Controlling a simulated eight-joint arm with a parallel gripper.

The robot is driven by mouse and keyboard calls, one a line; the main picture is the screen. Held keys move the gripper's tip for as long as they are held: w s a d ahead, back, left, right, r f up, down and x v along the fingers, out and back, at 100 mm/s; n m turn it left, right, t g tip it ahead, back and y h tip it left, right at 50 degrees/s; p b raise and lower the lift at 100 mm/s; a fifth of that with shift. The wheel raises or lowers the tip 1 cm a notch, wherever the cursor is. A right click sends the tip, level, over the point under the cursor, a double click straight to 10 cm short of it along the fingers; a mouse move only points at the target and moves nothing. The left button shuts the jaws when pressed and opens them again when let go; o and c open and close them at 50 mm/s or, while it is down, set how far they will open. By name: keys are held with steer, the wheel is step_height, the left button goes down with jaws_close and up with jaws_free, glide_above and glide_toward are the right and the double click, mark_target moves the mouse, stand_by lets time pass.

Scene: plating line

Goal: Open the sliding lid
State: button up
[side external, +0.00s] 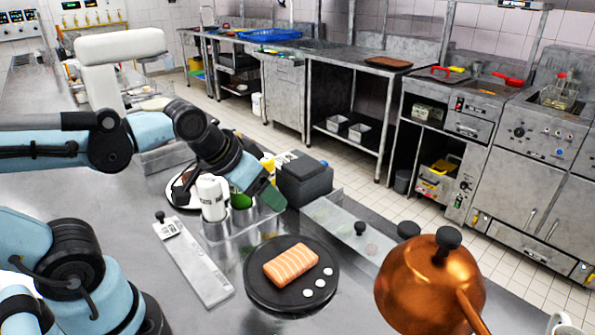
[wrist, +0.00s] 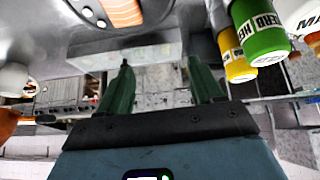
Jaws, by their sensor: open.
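A long, low pale container with a clear flat top (side external: 325,214) lies right of the black plate. A black knob (side external: 360,229) stands on this top, which looks like the sliding lid and seems to cover the container. A narrow pale strip (side external: 205,270) with a label and another black knob lies left of the plate. My gripper (side external: 270,197) points down above the counter, behind the plate and left of the clear top, apart from both. In the wrist view my gripper (wrist: 158,64) shows two spread green fingers with nothing between them.
The black plate (side external: 262,299) carries a salmon piece (side external: 291,263) and white dots. Bottles (side external: 211,197) and a dark box (side external: 304,180) stand close by my gripper. A copper pot (side external: 425,290) stands at front right. The counter front left of the plate is partly clear.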

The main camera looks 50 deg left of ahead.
steer(key=w+d+r+n+g, duration=0.1)
steer(key=w, duration=0.2)
steer(key=w+d+r+n+g, duration=0.1)
steer(key=w+d+r+n, duration=0.1)
steer(key=w, duration=0.1)
steer(key=w+d+r+n+g, duration=0.1)
steer(key=w+r, duration=0.1)
steer(key=w, duration=0.1)
steer(key=shift+w+d+g, duration=0.15)
steer(key=shift+d+g, duration=0.15)
steer(key=shift+c, duration=1)
steer(key=n+g, duration=0.3)
steer(key=n, duration=0.2)
glide_above(361, 224)
step_height(361, 224, down, 2)
step_height(361, 224, down, 12)
steer(key=shift+r, duration=0.1)
jaws_close()
